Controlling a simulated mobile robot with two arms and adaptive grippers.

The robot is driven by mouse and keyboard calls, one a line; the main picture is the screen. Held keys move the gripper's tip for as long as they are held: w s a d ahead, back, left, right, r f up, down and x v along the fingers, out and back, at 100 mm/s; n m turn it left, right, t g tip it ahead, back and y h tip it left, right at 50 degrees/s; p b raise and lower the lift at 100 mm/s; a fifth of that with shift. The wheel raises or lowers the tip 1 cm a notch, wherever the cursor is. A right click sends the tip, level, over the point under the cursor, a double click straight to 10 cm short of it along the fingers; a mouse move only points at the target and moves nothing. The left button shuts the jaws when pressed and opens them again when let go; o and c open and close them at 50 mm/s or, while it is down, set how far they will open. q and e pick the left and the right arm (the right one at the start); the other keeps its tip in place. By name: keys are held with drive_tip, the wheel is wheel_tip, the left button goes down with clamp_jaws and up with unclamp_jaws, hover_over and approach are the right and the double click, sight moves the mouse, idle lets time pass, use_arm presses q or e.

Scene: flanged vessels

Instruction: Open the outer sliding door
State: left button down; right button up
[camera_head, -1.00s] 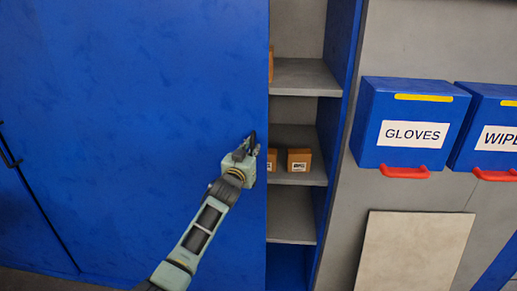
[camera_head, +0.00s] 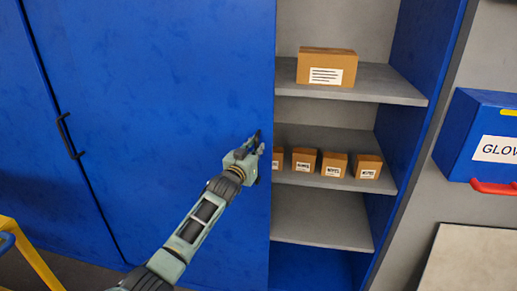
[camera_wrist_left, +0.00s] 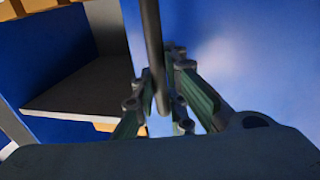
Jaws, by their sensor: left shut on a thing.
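The blue outer sliding door (camera_head: 170,90) fills the middle of the head view, with its right edge partway across the cabinet opening. My left gripper (camera_head: 255,145) is at that right edge. In the left wrist view, its fingers (camera_wrist_left: 162,105) are shut on the dark vertical bar handle (camera_wrist_left: 152,50) of the door. The handle is mostly hidden behind the gripper in the head view. My right gripper is in neither view.
Right of the door, open grey shelves hold a large labelled box (camera_head: 327,68) and several small boxes (camera_head: 334,165). A second blue panel with a black handle (camera_head: 68,136) is at left. A blue glove dispenser (camera_head: 480,135) hangs at right. A yellow frame (camera_head: 38,262) stands lower left.

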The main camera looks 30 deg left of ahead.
use_arm(q)
drive_tip(key=shift+s+a, duration=0.15)
drive_tip(key=shift+a, duration=0.35)
drive_tip(key=c, duration=1.8)
unclamp_jaws()
drive_tip(key=shift+d, duration=0.1)
drive_tip(key=shift+o, duration=0.2)
drive_tip(key=s+d, duration=0.1)
drive_tip(key=s, duration=1.1)
drive_tip(key=shift+f, duration=0.1)
